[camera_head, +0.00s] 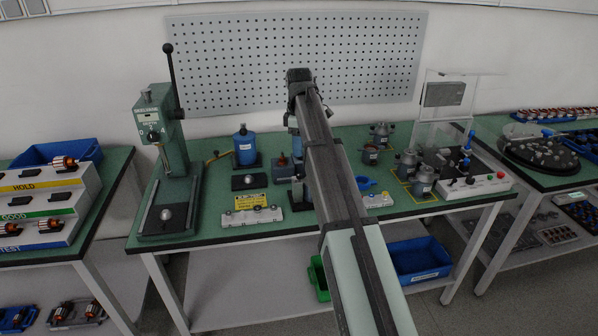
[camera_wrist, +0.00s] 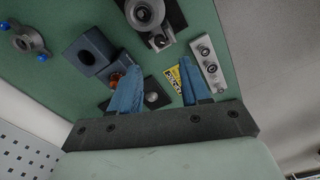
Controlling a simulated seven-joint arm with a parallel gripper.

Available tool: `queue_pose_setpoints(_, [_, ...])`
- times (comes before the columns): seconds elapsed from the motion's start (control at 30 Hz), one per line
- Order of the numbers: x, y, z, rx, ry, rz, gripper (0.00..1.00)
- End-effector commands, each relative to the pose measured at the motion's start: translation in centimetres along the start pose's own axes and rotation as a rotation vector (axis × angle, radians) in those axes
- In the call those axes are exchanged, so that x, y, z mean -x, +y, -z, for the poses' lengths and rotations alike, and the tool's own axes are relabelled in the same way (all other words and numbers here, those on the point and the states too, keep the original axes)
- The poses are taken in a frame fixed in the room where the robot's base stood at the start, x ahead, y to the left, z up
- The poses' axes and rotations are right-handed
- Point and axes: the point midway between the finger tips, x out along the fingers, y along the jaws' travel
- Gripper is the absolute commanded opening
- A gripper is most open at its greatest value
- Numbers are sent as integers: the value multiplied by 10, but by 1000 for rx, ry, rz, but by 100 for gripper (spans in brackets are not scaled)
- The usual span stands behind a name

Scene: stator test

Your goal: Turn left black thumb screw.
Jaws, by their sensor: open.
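A pale bar (camera_head: 252,217) with small round knobs lies near the table's front edge in the head view, with a yellow label (camera_head: 250,201) behind it. In the wrist view a pale bar (camera_wrist: 209,66) carries dark round knobs; they look like thumb screws, but I cannot tell which is the left black one. My gripper (camera_wrist: 160,66) shows two blue fingers, spread apart with nothing held between them. The pale bar is just right of the right finger, apart from it in the picture. A yellow label (camera_wrist: 172,78) shows between the fingers.
A green arbor press (camera_head: 165,140) stands at the table's left. A blue container (camera_head: 245,148) stands behind the bar. Grey pots (camera_head: 422,182) and a clear-shielded station are at the right. In the wrist view, a dark blue block (camera_wrist: 90,52) and a round grey part (camera_wrist: 145,14) are near the fingers.

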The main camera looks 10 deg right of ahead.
Motion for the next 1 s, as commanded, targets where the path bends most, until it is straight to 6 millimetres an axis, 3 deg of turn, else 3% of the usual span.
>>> queue_pose_setpoints(0.2, [-41, -1, 0, 0, 0, 1, 46])
queue_pose_setpoints(0.5, [-85, -1, 0, 1, 0, -1, 46])
queue_pose_setpoints(0.7, [-99, 0, 0, 1, 1, -2, 46])
queue_pose_setpoints(1.0, [-102, 0, 1, 1, 1, -3, 46])
